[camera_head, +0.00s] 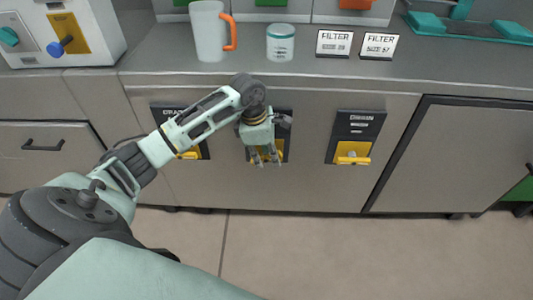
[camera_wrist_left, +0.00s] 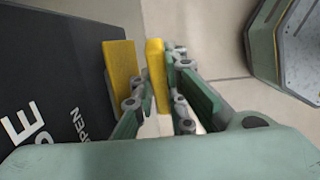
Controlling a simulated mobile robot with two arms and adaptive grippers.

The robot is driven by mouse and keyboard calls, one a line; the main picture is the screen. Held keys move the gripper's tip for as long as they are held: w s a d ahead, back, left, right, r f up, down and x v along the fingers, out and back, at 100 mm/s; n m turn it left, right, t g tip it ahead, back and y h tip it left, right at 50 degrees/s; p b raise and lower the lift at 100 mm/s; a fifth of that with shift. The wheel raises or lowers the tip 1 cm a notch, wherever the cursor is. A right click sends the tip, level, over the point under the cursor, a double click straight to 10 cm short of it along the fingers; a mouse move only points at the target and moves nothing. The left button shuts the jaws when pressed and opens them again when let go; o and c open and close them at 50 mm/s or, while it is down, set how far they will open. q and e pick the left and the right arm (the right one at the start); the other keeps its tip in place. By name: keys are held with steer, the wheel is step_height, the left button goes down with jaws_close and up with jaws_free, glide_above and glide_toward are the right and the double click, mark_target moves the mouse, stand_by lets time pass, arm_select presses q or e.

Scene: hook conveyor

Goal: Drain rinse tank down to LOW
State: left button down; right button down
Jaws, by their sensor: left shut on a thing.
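A row of dark drain panels with yellow handles is on the cabinet front. My left gripper (camera_head: 267,160) reaches down in front of the middle panel (camera_head: 284,116) and covers most of it. In the left wrist view the fingers (camera_wrist_left: 158,103) are shut on an upright yellow handle (camera_wrist_left: 156,68). A yellow plate (camera_wrist_left: 120,68) lies just beside it, on a dark panel (camera_wrist_left: 60,72) with partly cut white lettering that includes "OPEN". The left panel (camera_head: 168,113) is partly behind my arm. The right panel (camera_head: 360,124) has a yellow handle (camera_head: 352,160) lying level. My right gripper is out of view.
The counter (camera_head: 170,58) above holds a pale mug (camera_head: 208,32) with an orange handle, a lidded jar (camera_head: 280,45) and two filter signs (camera_head: 333,43). A control box (camera_head: 60,35) stands at the left. The floor (camera_head: 330,245) below is clear.

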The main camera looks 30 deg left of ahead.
arm_select(q)
steer(key=shift+w+d+r+g+y+p, duration=0.1)
steer(key=shift+g+y+p, duration=0.3)
steer(key=shift+y, duration=0.2)
steer(key=shift+w+r+g+y+p, duration=0.1)
steer(key=shift+g+y+p, duration=0.25)
steer(key=shift+y, duration=0.25)
steer(key=shift+f+g+y, duration=0.15)
steer(key=shift+g+y, duration=0.1)
steer(key=shift+y, duration=0.25)
steer(key=shift+g+y, duration=0.3)
steer(key=shift+y, duration=0.1)
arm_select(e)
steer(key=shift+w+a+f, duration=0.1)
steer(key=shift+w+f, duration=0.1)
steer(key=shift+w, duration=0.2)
arm_select(q)
steer(key=shift+f, duration=0.1)
steer(key=c, duration=1.8)
jaws_free()
steer(key=shift+o, duration=0.2)
steer(key=shift+d, duration=0.1)
steer(key=v, duration=1.2)
steer(key=shift+d, duration=0.1)
